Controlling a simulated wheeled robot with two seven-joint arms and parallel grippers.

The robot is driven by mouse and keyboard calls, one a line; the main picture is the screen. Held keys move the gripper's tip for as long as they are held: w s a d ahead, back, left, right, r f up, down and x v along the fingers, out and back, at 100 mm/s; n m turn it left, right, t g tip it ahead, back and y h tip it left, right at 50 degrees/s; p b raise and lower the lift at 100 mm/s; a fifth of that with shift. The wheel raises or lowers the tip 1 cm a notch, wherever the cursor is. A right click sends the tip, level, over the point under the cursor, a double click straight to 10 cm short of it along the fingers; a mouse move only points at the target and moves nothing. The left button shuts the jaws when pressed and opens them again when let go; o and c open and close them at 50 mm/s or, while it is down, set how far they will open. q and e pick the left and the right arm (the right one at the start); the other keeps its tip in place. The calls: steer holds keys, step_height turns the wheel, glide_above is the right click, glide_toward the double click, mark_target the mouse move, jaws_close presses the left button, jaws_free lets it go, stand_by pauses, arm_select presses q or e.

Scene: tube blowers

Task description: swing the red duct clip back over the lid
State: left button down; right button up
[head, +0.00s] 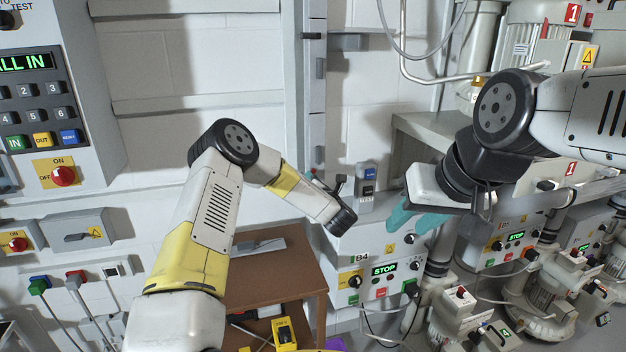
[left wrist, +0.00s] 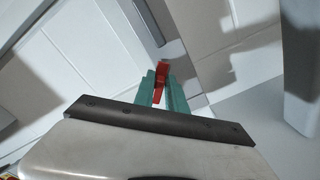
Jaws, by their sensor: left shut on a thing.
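The red duct clip (left wrist: 161,80) shows in the left wrist view, upright between the two teal fingertips. My left gripper (left wrist: 160,88) is shut on it. I cannot make out the lid in either view. My right gripper (head: 408,214) has teal fingers pointing down and left in front of the grey control box. The gap between its fingers is not clear, and I see nothing held in it.
A grey control box (head: 378,268) with a STOP display stands right of the brown cabinet (head: 262,272). Several pumps and hoses crowd the lower right. A keypad panel (head: 40,90) hangs at the left. A pale block wall (head: 200,70) is behind.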

arm_select(q)
steer(key=shift+w+d+f+m, duration=0.15)
steer(key=shift+f+m, duration=0.15)
steer(key=shift+m, duration=1.3)
steer(key=shift+s+d+f+m, duration=0.1)
steer(key=shift+d+f+m, duration=0.15)
steer(key=shift+m, duration=1.35)
steer(key=shift+w+d+f+m, duration=0.1)
steer(key=shift+f+m, duration=0.25)
steer(key=shift+m, duration=1.25)
steer(key=c, duration=1.4)
jaws_free()
steer(key=shift+c, duration=0.2)
steer(key=v, duration=0.8)
